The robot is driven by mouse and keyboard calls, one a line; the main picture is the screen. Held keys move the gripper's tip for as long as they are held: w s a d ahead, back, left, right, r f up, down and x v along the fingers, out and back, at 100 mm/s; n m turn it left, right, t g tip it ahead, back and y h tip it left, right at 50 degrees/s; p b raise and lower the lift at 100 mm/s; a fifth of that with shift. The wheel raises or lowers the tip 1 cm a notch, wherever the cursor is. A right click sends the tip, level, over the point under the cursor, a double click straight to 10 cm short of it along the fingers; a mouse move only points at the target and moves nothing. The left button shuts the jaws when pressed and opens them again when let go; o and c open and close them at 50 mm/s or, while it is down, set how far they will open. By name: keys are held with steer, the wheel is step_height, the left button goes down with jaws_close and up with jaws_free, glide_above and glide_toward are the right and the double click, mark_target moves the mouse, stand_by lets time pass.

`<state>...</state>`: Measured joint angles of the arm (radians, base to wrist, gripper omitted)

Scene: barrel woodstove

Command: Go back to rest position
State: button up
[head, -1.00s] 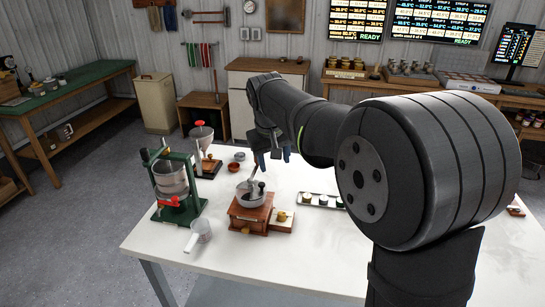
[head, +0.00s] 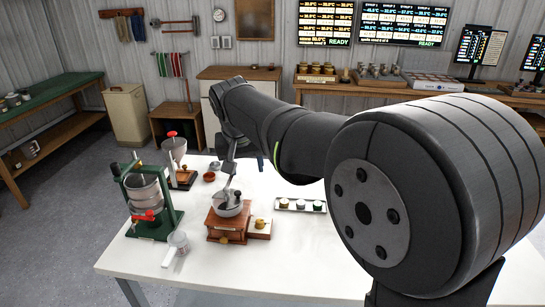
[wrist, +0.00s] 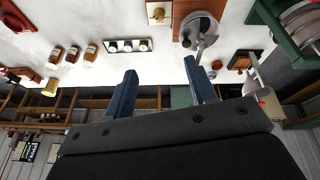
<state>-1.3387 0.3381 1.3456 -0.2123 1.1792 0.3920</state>
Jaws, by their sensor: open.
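My gripper (wrist: 162,88) shows its two blue fingers wide apart in the wrist view, with nothing between them. In the head view the arm hides most of it; it is above the far part of the white table (head: 300,258). A wooden hand grinder (head: 228,225) with a metal bowl and crank stands on the table, its drawer (head: 259,228) pulled out with something yellowish in it. The grinder also shows at the top of the wrist view (wrist: 190,38), apart from the fingers.
Amber bottles (wrist: 72,54) show in the wrist view. A shelf bench (head: 390,88) runs along the back wall.

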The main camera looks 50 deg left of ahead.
stand_by(0.3)
steer(key=w+a+f+n+g+h, duration=0.1)
steer(key=w+a+f+n, duration=0.3)
steer(key=n, duration=0.6)
steer(key=shift+w+a+f+n+g+h, duration=0.3)
steer(key=shift+w+a+f, duration=0.1)
steer(key=shift+f, duration=0.7)
